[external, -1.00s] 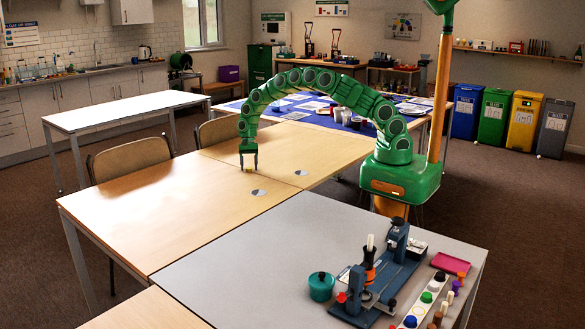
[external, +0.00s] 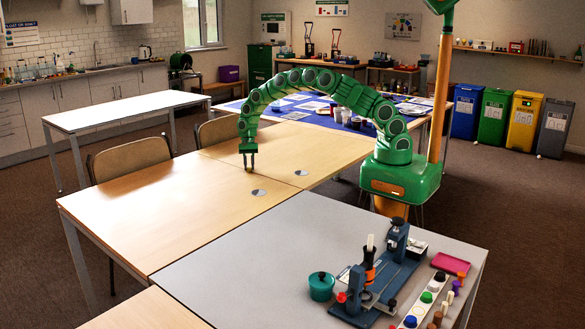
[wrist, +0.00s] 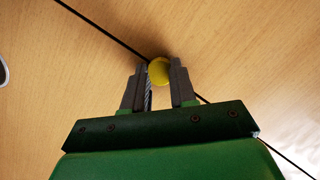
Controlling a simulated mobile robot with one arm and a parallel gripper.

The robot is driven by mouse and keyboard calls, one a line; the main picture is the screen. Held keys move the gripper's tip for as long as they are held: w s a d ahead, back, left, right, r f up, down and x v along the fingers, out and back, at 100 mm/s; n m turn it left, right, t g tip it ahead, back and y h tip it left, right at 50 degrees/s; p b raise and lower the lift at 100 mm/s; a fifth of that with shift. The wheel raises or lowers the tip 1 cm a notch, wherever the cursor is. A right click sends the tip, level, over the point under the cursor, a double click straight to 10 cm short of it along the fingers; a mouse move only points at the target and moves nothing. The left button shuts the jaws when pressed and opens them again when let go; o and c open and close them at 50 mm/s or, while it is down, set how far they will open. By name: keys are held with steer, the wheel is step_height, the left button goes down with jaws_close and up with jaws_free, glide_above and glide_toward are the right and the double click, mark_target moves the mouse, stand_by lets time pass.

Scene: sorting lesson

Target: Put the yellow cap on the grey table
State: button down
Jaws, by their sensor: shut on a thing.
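The yellow cap (wrist: 158,71) is a small round thing between my gripper's two grey fingers in the wrist view. My gripper (wrist: 160,80) is shut on it, low over the wooden table, near the dark seam between two table tops. In the external view my gripper (external: 248,165) points straight down at the wooden table (external: 170,215); the cap is too small to make out there. I cannot tell whether the cap still touches the wood. The grey table (external: 235,270) stands in front, joined to the wooden tables.
On the grey table are a teal pot (external: 321,286), a blue press-like device (external: 385,275), a pink tray (external: 450,263) and a white strip (external: 425,300) with several coloured caps. Its left part is bare. Grey discs (external: 259,192) mark the wooden tables.

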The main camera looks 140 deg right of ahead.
steer(key=shift+r, duration=1.45)
steer(key=shift+s+a+r, duration=0.2)
steer(key=shift+a+r, duration=0.2)
steer(key=shift+r, duration=0.2)
steer(key=shift+s+a+r, duration=0.15)
steer(key=shift+a+r, duration=0.25)
steer(key=shift+r, duration=0.15)
steer(key=s+a+r, duration=0.5)
steer(key=a+r, duration=0.2)
steer(key=a, duration=0.4)
steer(key=shift+r, duration=0.4)
steer(key=shift+s, duration=0.1)
